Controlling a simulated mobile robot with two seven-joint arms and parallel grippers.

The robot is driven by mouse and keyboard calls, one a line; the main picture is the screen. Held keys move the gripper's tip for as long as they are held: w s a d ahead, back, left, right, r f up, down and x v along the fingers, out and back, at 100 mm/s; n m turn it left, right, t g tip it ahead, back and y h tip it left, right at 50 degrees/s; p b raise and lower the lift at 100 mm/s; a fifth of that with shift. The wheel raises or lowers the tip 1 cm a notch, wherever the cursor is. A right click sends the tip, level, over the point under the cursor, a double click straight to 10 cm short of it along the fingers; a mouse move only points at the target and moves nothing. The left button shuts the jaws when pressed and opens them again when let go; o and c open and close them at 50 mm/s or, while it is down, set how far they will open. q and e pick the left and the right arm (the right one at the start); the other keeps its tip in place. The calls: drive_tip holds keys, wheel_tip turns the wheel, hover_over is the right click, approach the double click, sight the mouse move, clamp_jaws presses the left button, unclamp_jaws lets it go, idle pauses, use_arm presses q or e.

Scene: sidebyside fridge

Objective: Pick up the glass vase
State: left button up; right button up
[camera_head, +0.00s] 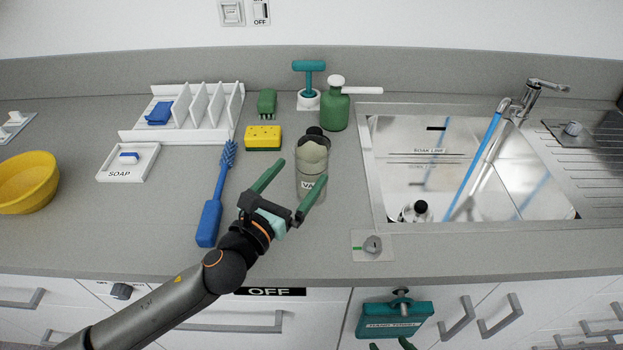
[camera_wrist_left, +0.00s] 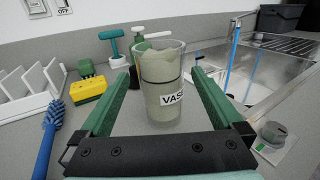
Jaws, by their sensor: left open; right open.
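The glass vase (camera_head: 311,160) is a clear upright cylinder with a label starting "VA" and murky beige-grey contents. It stands on the counter left of the sink. In the left wrist view the vase (camera_wrist_left: 162,78) is upright, framed by two green fingers. My left gripper (camera_head: 303,171) is open and empty, its fingers pointing at the vase. One finger is left of it and the other overlaps its lower right side. I cannot tell how deep the vase is between them. My right gripper (camera_head: 391,345) shows only its green fingertips at the bottom edge, apart and empty.
A dark-topped object (camera_head: 315,134) and a green bottle (camera_head: 335,110) stand close behind the vase. A yellow sponge (camera_head: 263,137) and blue brush (camera_head: 210,220) lie left. The sink (camera_head: 369,190) and a knob (camera_head: 372,244) are right. A teal hand-towel holder (camera_head: 394,319) hangs in front.

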sight(302, 170)
use_arm(q)
drive_tip(key=x, duration=0.4)
drive_tip(key=shift+w+d+f, duration=0.1)
drive_tip(key=shift+w+f, duration=0.05)
drive_tip(key=c, duration=1)
drive_tip(key=shift+c, duration=0.5)
drive_tip(key=shift+r, duration=0.2)
